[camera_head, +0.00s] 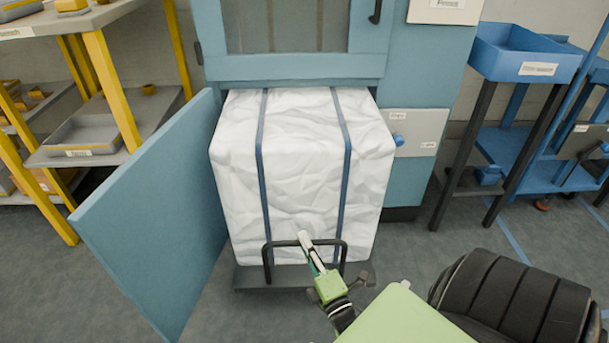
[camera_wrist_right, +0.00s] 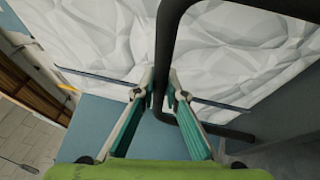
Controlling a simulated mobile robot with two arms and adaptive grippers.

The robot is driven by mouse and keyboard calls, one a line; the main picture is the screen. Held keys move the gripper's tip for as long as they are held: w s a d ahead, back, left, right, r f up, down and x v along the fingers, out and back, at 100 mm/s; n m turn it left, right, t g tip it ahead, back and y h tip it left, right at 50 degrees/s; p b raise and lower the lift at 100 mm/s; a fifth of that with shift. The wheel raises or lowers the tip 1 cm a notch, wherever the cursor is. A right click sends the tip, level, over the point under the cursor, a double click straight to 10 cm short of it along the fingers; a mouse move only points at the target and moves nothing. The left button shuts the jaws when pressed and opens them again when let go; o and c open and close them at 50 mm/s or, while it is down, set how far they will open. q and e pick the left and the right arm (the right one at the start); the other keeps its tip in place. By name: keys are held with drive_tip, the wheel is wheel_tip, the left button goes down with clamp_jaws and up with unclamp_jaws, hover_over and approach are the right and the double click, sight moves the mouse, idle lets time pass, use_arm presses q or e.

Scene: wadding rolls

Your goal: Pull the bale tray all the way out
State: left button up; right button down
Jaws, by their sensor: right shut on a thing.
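The bale tray (camera_head: 250,279) is a dark flat plate low at the front of the baler, with a black looped handle (camera_head: 344,258) standing up from it. A large white wadding bale (camera_head: 300,150), bound with two blue straps, sits on the tray. My right gripper (camera_head: 305,241) is shut on the handle's top bar. In the right wrist view the black handle bar (camera_wrist_right: 163,60) passes between the two fingertips (camera_wrist_right: 161,84), with the bale behind it. My left gripper is not in view.
The teal baler (camera_head: 420,75) stands behind the bale, with its lower door (camera_head: 155,215) swung open on the left. Yellow-posted shelving (camera_head: 110,85) stands at left and a blue rack (camera_head: 525,65) at right. Grey floor shows around the tray.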

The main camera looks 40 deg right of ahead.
drive_tip(key=shift+s+a+f, duration=0.15)
drive_tip(key=shift+a, duration=0.05)
drive_tip(key=c, duration=2)
unclamp_jaws()
drive_tip(key=shift+c, duration=0.2)
